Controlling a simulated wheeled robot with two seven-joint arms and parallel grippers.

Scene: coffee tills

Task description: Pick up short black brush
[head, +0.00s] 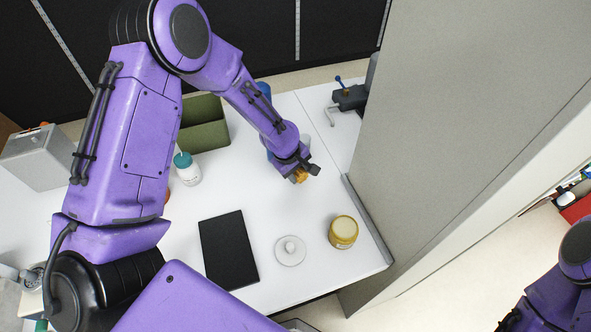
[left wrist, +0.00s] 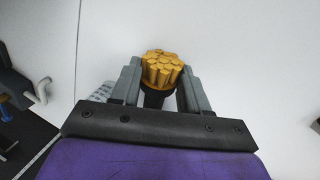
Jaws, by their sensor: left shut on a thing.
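The short black brush (left wrist: 161,72) has a bundle of yellow-orange bristles on a dark body. In the left wrist view it sits between the two grey fingers of my left gripper (left wrist: 160,88), bristles pointing away from the palm. In the head view my left gripper (head: 308,171) is over the right part of the white table, shut on the brush, with only the orange bristles (head: 299,175) showing beneath it. The lower part of the brush is hidden by the gripper. My right gripper does not show; only part of the right arm appears at lower right.
A black flat pad (head: 228,249), a white round lidded dish (head: 290,251) and a yellow jar (head: 343,232) are near the front edge. A teal-capped bottle (head: 187,169) and green bin (head: 203,125) stand behind. A grey partition (head: 440,120) borders the table's right side.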

